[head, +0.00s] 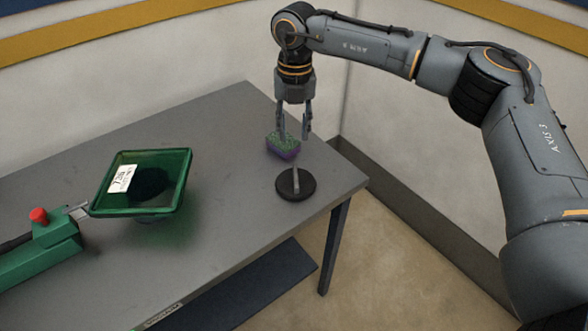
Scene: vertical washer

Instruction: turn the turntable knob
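The turntable knob is a round black disc (284,189) with an upright grey handle (296,181) across its middle. It sits on the grey table near the right end. My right gripper (292,137) points down with its two fingers apart and nothing between them that I can see. In the picture it is above the knob, with a gap between the fingertips and the handle. A small purple and green block (283,150) shows just behind or below the left finger; I cannot tell whether they touch.
A green square tray (184,178) with a white label stands left of the knob on the table (225,120). A green device with a red button (39,215) is at the far left. Walls stand behind and to the right. The tabletop between tray and knob is clear.

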